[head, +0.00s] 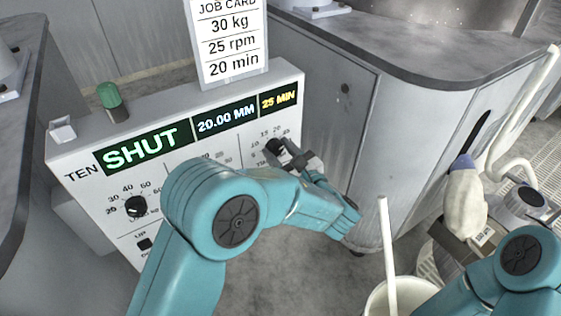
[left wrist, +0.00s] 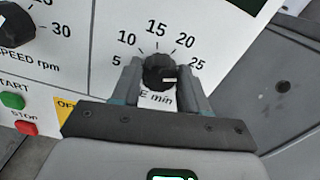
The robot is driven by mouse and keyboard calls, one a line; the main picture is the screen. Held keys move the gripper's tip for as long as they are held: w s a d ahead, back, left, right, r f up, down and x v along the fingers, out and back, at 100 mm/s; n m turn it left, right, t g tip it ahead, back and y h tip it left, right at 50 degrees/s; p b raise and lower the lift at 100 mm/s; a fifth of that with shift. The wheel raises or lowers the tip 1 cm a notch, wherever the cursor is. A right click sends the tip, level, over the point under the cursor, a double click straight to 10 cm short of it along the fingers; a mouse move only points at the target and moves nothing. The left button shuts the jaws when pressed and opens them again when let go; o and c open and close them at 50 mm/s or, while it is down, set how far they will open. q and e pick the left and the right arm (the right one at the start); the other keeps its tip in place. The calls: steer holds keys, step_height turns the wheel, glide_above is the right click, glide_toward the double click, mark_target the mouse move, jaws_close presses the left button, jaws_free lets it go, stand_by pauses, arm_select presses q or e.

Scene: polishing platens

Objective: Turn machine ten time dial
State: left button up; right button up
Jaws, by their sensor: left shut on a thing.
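The control panel marked TEN (head: 82,174) stands at the left, its display reading SHUT, 20.00 MM and 25 MIN. Its time dial (left wrist: 158,70) is a black knob with a scale from 5 to 25 in the left wrist view; its white mark points right, towards the 25 side. My left gripper (head: 292,152) is shut on the dial, one finger on each side, seen in the left wrist view (left wrist: 161,82). The job card (head: 230,40) on top reads 30 kg, 25 rpm, 20 min. My right gripper is out of view.
A speed dial (left wrist: 14,26), a green START button (left wrist: 12,100) and a red STOP button (left wrist: 25,128) sit left of the time dial. A green lamp (head: 110,96) tops the panel. A grey cabinet (head: 400,120), white bucket (head: 378,300) and pale bottle (head: 465,200) are at right.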

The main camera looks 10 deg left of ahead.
arm_select(q)
steer(key=n+b, duration=0.4)
steer(key=b, duration=0.1)
steer(key=n+b, duration=0.3)
steer(key=shift+a+f, duration=0.15)
steer(key=shift+f, duration=0.1)
steer(key=shift+r+n+b, duration=0.2)
steer(key=shift+n+b, duration=1)
steer(key=shift+b, duration=0.2)
steer(key=o, duration=1.1)
steer(key=shift+c, duration=0.2)
steer(key=shift+s, duration=0.1)
